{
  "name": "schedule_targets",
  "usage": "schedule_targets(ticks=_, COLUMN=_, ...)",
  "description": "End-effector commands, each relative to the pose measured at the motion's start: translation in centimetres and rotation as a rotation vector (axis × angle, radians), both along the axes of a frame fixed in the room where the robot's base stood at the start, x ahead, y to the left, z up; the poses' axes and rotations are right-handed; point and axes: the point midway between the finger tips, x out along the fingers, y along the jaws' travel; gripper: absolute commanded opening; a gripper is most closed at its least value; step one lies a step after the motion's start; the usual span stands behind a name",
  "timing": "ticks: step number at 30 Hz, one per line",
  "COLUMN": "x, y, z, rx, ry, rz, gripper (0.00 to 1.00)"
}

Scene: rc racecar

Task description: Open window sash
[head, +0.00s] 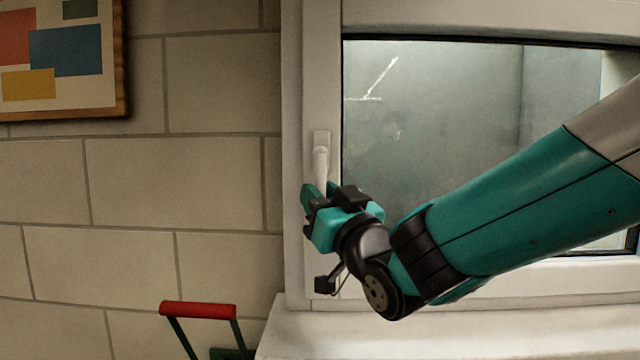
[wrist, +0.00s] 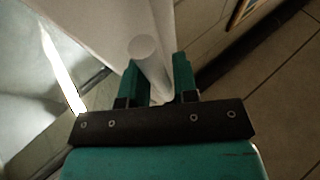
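The window sash (head: 317,90) is a white frame around a glass pane and looks closed. Its white handle (head: 321,163) is on the left side of the sash, pointing down. My gripper (head: 318,192) is at the handle's lower part. In the wrist view, the handle (wrist: 146,55) stands between the two teal fingers of my gripper (wrist: 156,70). The fingers are apart, with a small gap visible between the handle and the right finger. The left finger overlaps the handle's edge in view, so I cannot tell whether it touches.
A white sill (head: 450,330) runs below the window. A red-handled item (head: 198,310) stands at the lower left by the block wall (head: 120,190). A framed picture (head: 60,60) hangs at the upper left. My arm crosses in front of the pane from the right.

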Motion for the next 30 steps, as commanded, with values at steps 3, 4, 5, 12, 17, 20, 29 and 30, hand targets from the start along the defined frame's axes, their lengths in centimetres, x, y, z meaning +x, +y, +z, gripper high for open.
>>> schedule_targets(ticks=3, x=0.1, y=0.1, z=0.0, rx=0.0, ry=0.0, rz=0.0, gripper=0.27)
schedule_targets(ticks=4, x=0.1, y=0.0, z=0.0, rx=0.0, ry=0.0, rz=0.0, gripper=0.27)
schedule_targets(ticks=5, x=0.1, y=0.0, z=0.0, rx=0.0, ry=0.0, rz=0.0, gripper=0.27)
schedule_targets(ticks=12, x=0.0, y=0.0, z=0.0, rx=0.0, ry=0.0, rz=0.0, gripper=0.0)
schedule_targets(ticks=17, x=0.0, y=0.0, z=0.0, rx=0.0, ry=0.0, rz=0.0, gripper=0.0)
schedule_targets(ticks=20, x=0.1, y=-0.1, z=-0.1, rx=-0.005, ry=0.0, rz=-0.001, gripper=0.0)
schedule_targets(ticks=29, x=0.1, y=-0.8, z=-0.4, rx=-0.077, ry=0.0, rz=-0.004, gripper=0.0)
schedule_targets(ticks=30, x=0.0, y=-1.0, z=-0.4, rx=-0.095, ry=0.0, rz=-0.004, gripper=0.0)
